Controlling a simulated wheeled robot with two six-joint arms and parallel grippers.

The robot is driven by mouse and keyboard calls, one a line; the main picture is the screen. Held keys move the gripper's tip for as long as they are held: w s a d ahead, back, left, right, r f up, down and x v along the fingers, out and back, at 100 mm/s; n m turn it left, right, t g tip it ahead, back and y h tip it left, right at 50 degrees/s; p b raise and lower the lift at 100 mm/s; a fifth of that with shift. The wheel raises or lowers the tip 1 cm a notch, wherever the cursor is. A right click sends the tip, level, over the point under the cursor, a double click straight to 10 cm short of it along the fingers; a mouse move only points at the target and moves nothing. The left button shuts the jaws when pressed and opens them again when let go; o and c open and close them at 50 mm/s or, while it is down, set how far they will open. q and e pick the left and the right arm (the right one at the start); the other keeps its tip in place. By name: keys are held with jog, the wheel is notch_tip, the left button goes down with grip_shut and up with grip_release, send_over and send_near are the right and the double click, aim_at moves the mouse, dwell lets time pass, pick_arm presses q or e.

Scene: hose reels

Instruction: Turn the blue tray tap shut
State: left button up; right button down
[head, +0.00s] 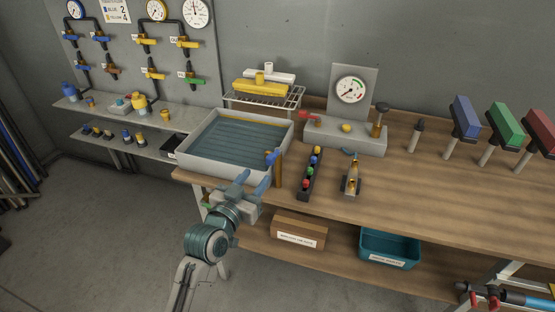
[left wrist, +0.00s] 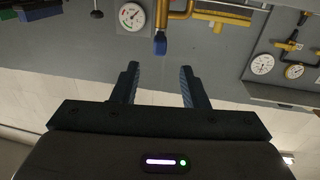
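The blue tray tap (head: 271,157) sits at the right front corner of the grey tray (head: 202,174), beside an upright brass pipe (head: 278,172). The tray holds dark bluish water or a similar surface. My left gripper (head: 252,182) is open and empty, just in front of the tap and apart from it. In the left wrist view the blue tap handle (left wrist: 160,44) hangs from its brass pipe, beyond and between the two spread fingers of my left gripper (left wrist: 160,86). My right gripper is not in view.
A gauge block (head: 345,135) stands behind, with a rack of coloured caps (head: 311,174) and a small brass fitting (head: 352,175) to the right. A wire rack (head: 266,101) holds yellow and white parts. The workbench (head: 440,190) has free room at front right.

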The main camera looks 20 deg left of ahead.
aim_at(268, 161)
pick_arm(q)
jog(key=w, duration=0.3)
jog(key=w+d+p, duration=0.1)
jog(key=w, duration=0.1)
jog(key=w+p, duration=0.1)
jog(key=w, duration=0.2)
jog(key=shift+w+d, duration=0.25)
jog(key=shift+w, duration=0.35)
jog(key=shift+c, duration=0.4)
